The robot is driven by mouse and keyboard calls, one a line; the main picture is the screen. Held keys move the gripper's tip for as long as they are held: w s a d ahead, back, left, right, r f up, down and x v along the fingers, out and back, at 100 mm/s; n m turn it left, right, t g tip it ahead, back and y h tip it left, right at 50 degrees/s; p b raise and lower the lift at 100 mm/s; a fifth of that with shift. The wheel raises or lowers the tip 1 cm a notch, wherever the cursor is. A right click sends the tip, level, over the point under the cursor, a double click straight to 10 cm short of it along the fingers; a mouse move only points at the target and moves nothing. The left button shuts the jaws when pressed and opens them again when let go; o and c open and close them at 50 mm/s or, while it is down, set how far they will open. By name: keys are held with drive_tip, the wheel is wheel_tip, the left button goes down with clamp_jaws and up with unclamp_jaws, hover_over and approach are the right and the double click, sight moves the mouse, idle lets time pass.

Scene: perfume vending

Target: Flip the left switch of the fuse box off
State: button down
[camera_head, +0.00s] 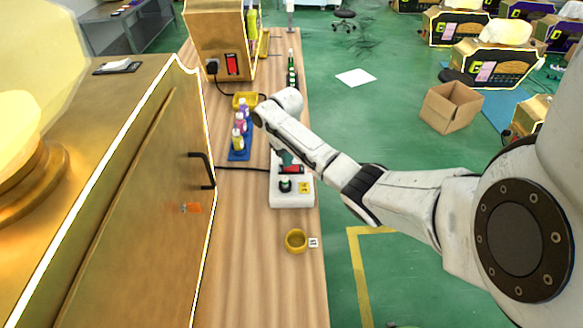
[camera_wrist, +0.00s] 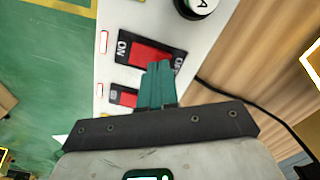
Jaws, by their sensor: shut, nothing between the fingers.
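The fuse box (camera_head: 292,199) is a white box on the wooden counter, below my arm in the head view. Its white panel (camera_wrist: 121,30) fills the middle of the wrist view. A red rocker switch (camera_wrist: 145,53) in a black frame is marked ON at its left end, with OFF partly visible at its right end. A second red switch (camera_wrist: 128,99) shows below it, partly hidden by my gripper. My gripper (camera_wrist: 158,68) has teal fingers, shut and empty. Their tips overlap the upper switch near its OFF end; I cannot tell whether they touch. The gripper also shows in the head view (camera_head: 286,158).
A yellow ring (camera_head: 296,240) lies in front. Small bottles (camera_head: 239,137) stand on a blue tray to the left. A large golden cabinet (camera_head: 140,215) borders the counter. A black cable (camera_head: 243,168) reaches the box.

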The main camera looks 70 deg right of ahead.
drive_tip(key=shift+f+b, duration=0.35)
drive_tip(key=shift+f, duration=0.25)
idle(0.3)
wheel_tip(320, 180, up, 7)
drive_tip(key=p, duration=0.7)
idle(0.7)
